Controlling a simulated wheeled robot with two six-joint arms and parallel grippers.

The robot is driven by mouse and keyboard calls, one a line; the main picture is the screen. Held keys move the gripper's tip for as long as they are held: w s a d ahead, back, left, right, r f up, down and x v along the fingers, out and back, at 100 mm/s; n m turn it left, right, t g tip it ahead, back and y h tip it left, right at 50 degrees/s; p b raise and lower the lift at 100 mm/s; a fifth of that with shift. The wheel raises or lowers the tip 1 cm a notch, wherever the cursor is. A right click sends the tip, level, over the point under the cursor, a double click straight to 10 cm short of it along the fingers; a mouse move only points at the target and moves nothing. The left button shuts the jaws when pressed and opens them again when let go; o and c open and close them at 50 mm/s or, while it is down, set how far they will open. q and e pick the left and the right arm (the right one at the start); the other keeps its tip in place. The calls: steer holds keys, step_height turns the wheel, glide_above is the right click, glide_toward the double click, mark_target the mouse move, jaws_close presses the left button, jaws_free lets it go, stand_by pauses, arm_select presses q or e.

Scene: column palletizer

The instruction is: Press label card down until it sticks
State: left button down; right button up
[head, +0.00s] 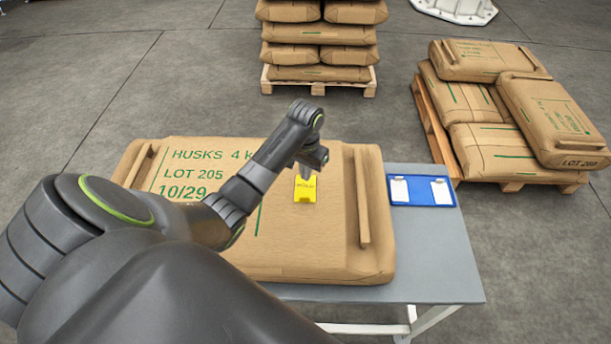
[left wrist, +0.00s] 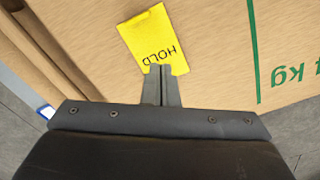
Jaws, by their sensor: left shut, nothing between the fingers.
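A yellow label card (head: 304,191) lies on the top face of a large brown paper sack (head: 290,245), right of its green print. In the left wrist view the card (left wrist: 150,32) reads HOLD and lies tilted on the sack (left wrist: 215,60). My left gripper (head: 303,174) is shut and empty, its fingers pointing down at the card. In the left wrist view its closed fingertips (left wrist: 160,70) overlap the card's near edge; whether they touch it I cannot tell. My right gripper does not show in either view.
Pallets of sacks stand behind (head: 318,87) and at the right (head: 440,140). Grey floor lies between them.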

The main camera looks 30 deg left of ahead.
mark_target(305, 186)
arm_select(q)
steer(key=shift+f+b, duration=0.6)
steer(key=shift+f, duration=0.9)
stand_by(0.3)
steer(key=shift+s+f+p, duration=0.2)
steer(key=shift+p, duration=0.2)
stand_by(0.7)
steer(key=shift+w+r+p, duration=0.2)
steer(key=shift+r+p, duration=0.6)
steer(key=shift+r, duration=0.7)
step_height(305, 186, up, 6)
